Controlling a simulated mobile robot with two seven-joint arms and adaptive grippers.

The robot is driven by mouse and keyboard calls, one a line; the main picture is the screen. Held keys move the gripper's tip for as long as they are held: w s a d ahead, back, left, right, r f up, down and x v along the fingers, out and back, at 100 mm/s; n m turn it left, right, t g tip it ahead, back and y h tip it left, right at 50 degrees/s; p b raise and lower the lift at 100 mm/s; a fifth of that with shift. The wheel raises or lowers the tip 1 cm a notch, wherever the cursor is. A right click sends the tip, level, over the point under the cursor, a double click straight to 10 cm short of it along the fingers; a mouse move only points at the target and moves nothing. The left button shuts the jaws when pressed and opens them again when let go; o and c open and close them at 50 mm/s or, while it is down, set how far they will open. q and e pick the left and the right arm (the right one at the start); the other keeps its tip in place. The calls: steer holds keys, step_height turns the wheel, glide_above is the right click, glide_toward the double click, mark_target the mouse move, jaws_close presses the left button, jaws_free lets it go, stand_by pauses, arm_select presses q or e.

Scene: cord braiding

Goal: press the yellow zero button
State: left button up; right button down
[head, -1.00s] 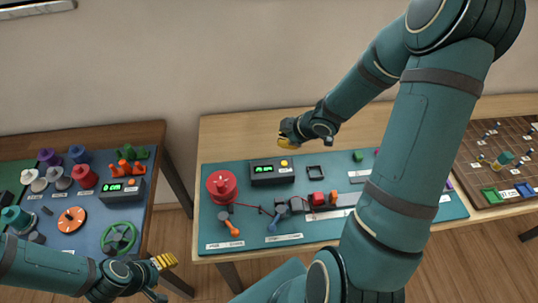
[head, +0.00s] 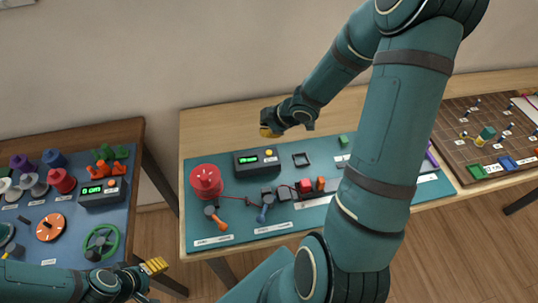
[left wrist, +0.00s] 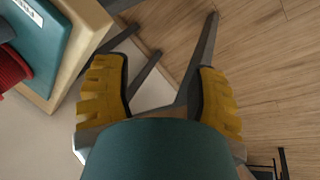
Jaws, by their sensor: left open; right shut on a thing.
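The yellow zero button (head: 269,153) sits on the top right of a black box with a green lit display (head: 248,159), at the back of the teal board. My right gripper (head: 266,132) shows just above and behind the button in the head view, apart from it in the picture. Its yellow fingers are shut; what they hold is too small to make out. My left gripper (head: 155,267) is open and empty at the lower left, between the two tables; its spread yellow fingers also show in the left wrist view (left wrist: 162,100).
The teal board (head: 320,225) carries a red spool (head: 206,181), an orange-handled lever (head: 215,218), a blue lever (head: 265,208) and small blocks. My right arm hides part of the board.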

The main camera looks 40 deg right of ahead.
mark_target(267, 150)
step_height(267, 150, down, 7)
steer(key=b, duration=0.5)
steer(key=shift+r+b, duration=0.2)
steer(key=shift+b, duration=0.15)
steer(key=c, duration=1.7)
jaws_free()
jaws_close()
steer(key=shift+f+b, duration=0.3)
steer(key=shift+f, duration=0.1)
